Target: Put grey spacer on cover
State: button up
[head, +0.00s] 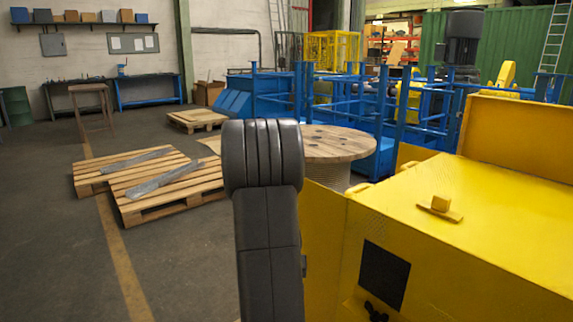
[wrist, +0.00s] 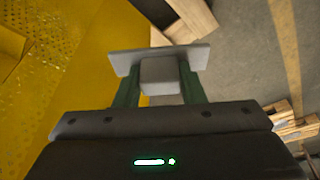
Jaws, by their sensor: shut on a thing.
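The grey spacer (wrist: 160,60) is a flat plate with a small block on it. In the wrist view my gripper (wrist: 158,80) is shut on the block, with one green finger on each side, and the spacer is held clear of the floor. The yellow cover (head: 490,235) is the broad flat top at the right of the head view. Yellow surface also shows at the left of the wrist view (wrist: 60,75). The head view shows my dark arm beside the cover, but neither my gripper nor the spacer can be made out there.
A small yellow plate with a block (head: 440,207) sits on the cover. A raised yellow wall (head: 520,135) stands behind it. A wooden cable reel (head: 335,143), pallets (head: 170,190) and blue frames (head: 340,95) lie beyond. Open floor is at the left.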

jog(key=shift+w+d+p+v, duration=0.1)
jog(key=shift+d+p+v, duration=0.1)
jog(key=shift+p+v, duration=0.95)
jog(key=shift+w+d+p+v, duration=0.15)
jog(key=shift+p+v, duration=0.5)
jog(key=shift+p, duration=0.85)
jog(key=p+v, duration=0.8)
jog(key=p, duration=0.8)
jog(key=shift+a+r, duration=0.2)
jog(key=shift+r, duration=0.05)
